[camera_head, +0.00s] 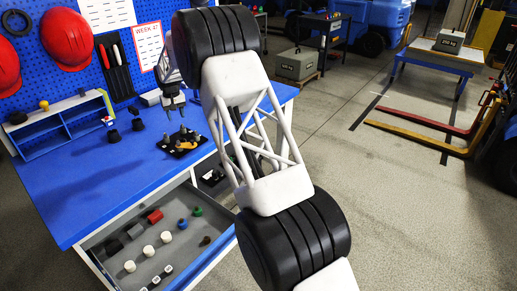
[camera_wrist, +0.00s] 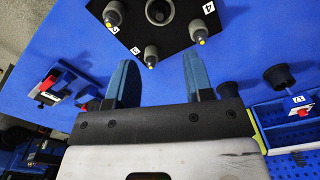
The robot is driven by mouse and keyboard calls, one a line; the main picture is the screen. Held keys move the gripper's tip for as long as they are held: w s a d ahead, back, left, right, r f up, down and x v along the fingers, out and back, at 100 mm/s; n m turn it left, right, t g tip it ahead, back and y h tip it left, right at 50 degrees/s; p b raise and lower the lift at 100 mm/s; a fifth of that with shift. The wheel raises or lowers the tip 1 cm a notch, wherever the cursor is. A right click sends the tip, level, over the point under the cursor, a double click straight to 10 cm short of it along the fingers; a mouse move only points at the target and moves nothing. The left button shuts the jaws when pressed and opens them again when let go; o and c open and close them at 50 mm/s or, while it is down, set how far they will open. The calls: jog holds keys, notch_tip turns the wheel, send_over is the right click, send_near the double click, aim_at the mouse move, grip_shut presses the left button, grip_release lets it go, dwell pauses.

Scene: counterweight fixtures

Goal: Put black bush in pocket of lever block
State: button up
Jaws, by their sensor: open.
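My gripper (camera_head: 174,107) is open and empty above the blue bench. In the wrist view its two fingers (camera_wrist: 158,75) stand apart with bare bench between them. Two dark flared pieces that look like black bushes (camera_head: 113,136) (camera_head: 137,124) stand on the bench left of my gripper. The wrist view also shows two such bushes (camera_wrist: 228,90) (camera_wrist: 277,77), right of the fingers. A black plate (camera_head: 184,149) with numbered, yellow-tipped pegs and a central ring lies near my gripper; it also shows in the wrist view (camera_wrist: 188,35). I cannot tell for sure which thing is the lever block.
A blue compartment shelf (camera_head: 62,129) stands at the bench's back left. A device with a red part (camera_wrist: 50,83) is left of the fingers in the wrist view. The open drawer (camera_head: 182,262) holds white cylinders and coloured pieces. The bench's front left is clear.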

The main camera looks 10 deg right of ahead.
jog(key=s+d+r+m, duration=0.1)
jog(key=s+d+r, duration=1)
jog(key=d+r, duration=0.3)
jog(key=s+d+r+m+t, duration=0.1)
jog(key=s+d+r, duration=0.5)
jog(key=s, duration=0.4)
jog(key=s+d+r, duration=0.4)
jog(key=s+d, duration=0.4)
jog(key=s, duration=0.1)
jog(key=s+d+m+t, duration=0.1)
jog(key=s+d, duration=0.3)
jog(key=s, duration=0.6)
jog(key=s+d, duration=0.5)
jog(key=s, duration=0.5)
jog(key=s+d+f, duration=0.2)
jog(key=s+f, duration=0.1)
jog(key=s, duration=0.7)
jog(key=s+d+f+m, duration=0.1)
jog(key=s+d+f, duration=0.1)
jog(key=s, duration=0.8)
jog(key=shift+s+d+f+m+t, duration=0.2)
jog(key=shift+f+m+t, duration=0.1)
jog(key=shift+f, duration=0.55)
jog(key=shift+o, duration=0.3)
jog(key=shift+w, duration=0.1)
